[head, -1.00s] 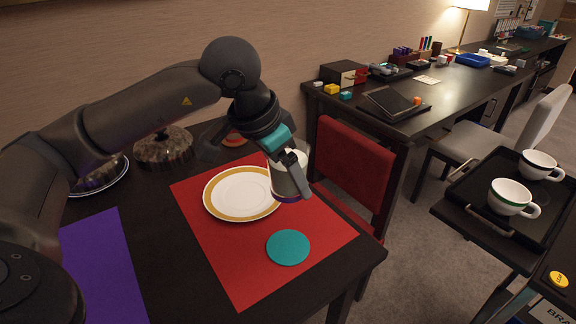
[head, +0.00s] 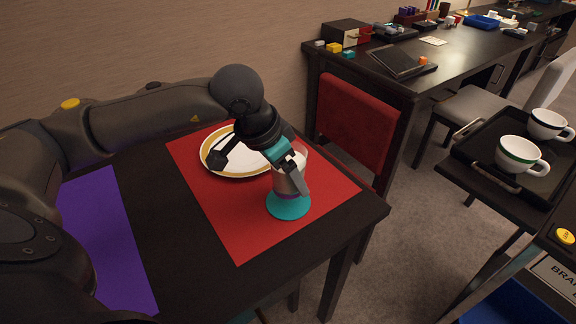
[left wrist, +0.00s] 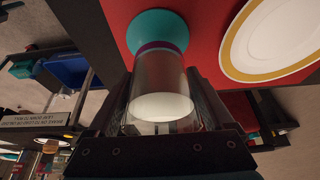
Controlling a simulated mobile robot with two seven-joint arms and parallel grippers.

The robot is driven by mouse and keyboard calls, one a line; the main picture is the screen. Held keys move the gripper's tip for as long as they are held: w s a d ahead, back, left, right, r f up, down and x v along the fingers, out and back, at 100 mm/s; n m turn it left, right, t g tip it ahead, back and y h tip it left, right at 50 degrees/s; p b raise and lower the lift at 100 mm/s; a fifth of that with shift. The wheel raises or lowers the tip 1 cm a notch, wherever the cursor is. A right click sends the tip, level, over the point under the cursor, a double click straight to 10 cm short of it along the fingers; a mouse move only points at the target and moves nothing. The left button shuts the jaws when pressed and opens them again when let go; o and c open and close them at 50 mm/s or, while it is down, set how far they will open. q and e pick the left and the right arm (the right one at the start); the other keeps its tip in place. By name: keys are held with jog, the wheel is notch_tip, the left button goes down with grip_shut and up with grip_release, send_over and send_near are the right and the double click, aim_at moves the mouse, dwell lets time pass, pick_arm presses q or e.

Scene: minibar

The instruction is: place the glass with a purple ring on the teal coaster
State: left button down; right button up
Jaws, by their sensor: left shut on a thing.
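The clear glass with a purple ring (head: 285,184) is between the fingers of my left gripper (head: 291,179), which is shut on it. The teal coaster (head: 288,209) lies on the red placemat (head: 236,235). My right gripper is not in view.
A white plate with a gold rim (head: 219,166) lies on the placemat behind the coaster, partly hidden by my gripper. A purple placemat (head: 103,243) is at left. A red chair (head: 356,125) stands at the table's far right side. A tray (head: 480,160) with two cups is farther right.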

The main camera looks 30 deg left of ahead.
aim_at(288, 187)
pick_arm(q)
jog(key=shift+f+b, duration=0.55)
jog(key=shift+f, duration=1.15)
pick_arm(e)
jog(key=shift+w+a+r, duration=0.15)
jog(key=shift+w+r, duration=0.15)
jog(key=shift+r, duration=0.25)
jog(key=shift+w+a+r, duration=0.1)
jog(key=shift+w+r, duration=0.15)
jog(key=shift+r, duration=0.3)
pick_arm(q)
jog(key=shift+f, duration=0.1)
jog(key=shift+f, duration=0.1)
grip_release()
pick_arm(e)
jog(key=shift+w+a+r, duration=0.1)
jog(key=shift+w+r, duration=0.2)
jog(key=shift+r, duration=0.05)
pick_arm(q)
jog(key=p+v, duration=0.3)
jog(key=v, duration=0.9)
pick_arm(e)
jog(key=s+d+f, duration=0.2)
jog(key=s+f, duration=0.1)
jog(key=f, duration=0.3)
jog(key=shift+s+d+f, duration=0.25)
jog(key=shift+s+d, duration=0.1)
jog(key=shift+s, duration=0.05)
